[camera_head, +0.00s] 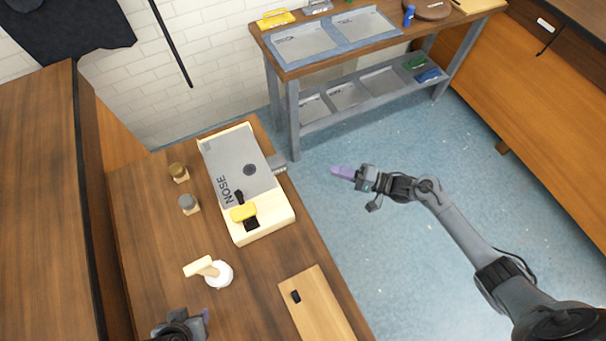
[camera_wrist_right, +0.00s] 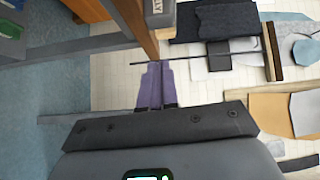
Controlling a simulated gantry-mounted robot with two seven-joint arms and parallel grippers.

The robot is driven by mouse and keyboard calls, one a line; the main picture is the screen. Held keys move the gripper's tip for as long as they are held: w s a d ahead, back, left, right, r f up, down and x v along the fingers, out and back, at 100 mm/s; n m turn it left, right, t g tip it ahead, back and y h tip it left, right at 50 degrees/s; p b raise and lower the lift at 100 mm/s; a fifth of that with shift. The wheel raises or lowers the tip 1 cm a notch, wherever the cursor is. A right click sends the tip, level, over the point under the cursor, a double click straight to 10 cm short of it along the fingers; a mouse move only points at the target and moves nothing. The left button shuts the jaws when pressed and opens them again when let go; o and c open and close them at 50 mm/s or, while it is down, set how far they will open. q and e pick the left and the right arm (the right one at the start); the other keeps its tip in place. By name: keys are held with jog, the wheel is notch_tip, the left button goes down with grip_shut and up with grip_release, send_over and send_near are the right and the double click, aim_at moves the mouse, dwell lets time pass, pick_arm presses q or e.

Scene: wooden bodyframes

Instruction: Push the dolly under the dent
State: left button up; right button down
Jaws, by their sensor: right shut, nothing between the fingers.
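A grey panel (camera_head: 232,160) marked NOSE lies in a pale wooden frame on the brown bench. A dark round spot (camera_head: 249,170) on it looks like the dent. A dark grey block (camera_head: 277,163) at the frame's right edge may be the dolly; I cannot be sure. A yellow-topped tool (camera_head: 243,213) sits on the frame's near end. My right gripper (camera_head: 341,172) is shut and empty, right of the frame and apart from it; its purple fingers also show in the right wrist view (camera_wrist_right: 156,85). My left gripper (camera_head: 205,318) is mostly cut off at the bottom edge.
A white pot with a wooden handle (camera_head: 218,275), two small knobbed pieces (camera_head: 188,204) and a wooden board (camera_head: 318,308) are on the bench. A blue-grey rack (camera_head: 300,70) with trays stands behind. Open floor (camera_head: 400,160) lies below my right arm.

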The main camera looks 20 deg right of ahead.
pick_arm(q)
jog(key=shift+f, duration=0.35)
jog(key=shift+w+f+b, duration=0.15)
jog(key=shift+f+b, duration=0.4)
jog(key=shift+b, duration=0.15)
jog(key=shift+d+r, duration=0.1)
pick_arm(e)
send_near(274, 165)
jog(key=shift+m, duration=0.3)
jog(key=shift+w+a+f, duration=0.1)
jog(key=shift+w+f, duration=0.45)
jog(key=shift+w, duration=0.25)
jog(key=shift+w+a+f, duration=0.1)
jog(key=shift+w+f, duration=0.45)
jog(key=shift+w, duration=0.25)
jog(key=shift+w+f, duration=0.55)
jog(key=shift+w, duration=0.25)
